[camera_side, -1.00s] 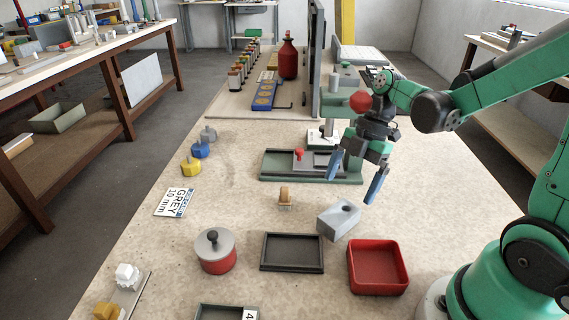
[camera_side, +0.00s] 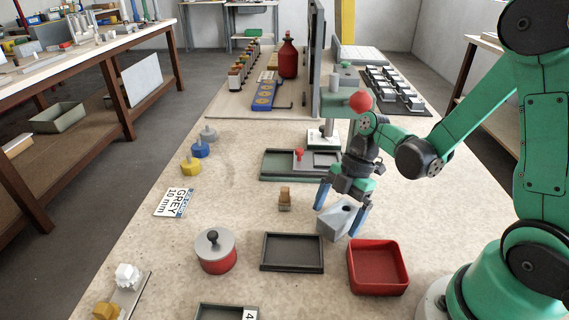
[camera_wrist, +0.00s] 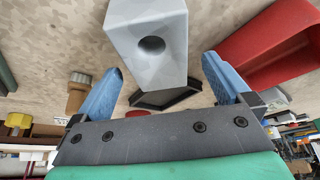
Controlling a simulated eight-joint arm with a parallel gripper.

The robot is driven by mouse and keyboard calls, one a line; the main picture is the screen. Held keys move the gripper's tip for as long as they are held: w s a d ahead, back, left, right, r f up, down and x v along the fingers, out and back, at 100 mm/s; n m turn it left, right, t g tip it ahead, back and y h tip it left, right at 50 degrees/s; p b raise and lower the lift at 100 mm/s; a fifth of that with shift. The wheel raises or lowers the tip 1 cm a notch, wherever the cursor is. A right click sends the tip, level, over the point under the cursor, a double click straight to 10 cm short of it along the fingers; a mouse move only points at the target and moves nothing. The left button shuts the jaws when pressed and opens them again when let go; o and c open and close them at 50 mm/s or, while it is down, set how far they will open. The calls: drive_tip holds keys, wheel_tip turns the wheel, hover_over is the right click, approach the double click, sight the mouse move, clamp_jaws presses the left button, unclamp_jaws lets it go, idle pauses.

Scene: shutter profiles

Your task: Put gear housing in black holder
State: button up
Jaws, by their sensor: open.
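The gear housing, a light grey block with a round hole (camera_side: 333,224), rests on the table behind and between the black holder and the red tray. It also shows large in the wrist view (camera_wrist: 147,22). The black holder (camera_side: 292,268) is a shallow empty rectangular tray at front left of the housing; part of it shows behind the housing in the wrist view (camera_wrist: 150,101). My gripper (camera_side: 341,208) is open, its blue fingers pointing down, one on each side of the housing in the side view. In the wrist view the fingers (camera_wrist: 162,64) are apart with nothing gripped; contact cannot be told.
An empty red tray (camera_side: 378,268) stands right of the black holder. A small tan peg-like part (camera_side: 285,199) stands left of the housing. A red pot with a grey lid (camera_side: 215,254) is further left. A green fixture (camera_side: 290,165) lies behind.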

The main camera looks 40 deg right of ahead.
drive_tip(key=shift+c, duration=0.2)
clamp_jaws()
drive_tip(key=shift+r, duration=0.1)
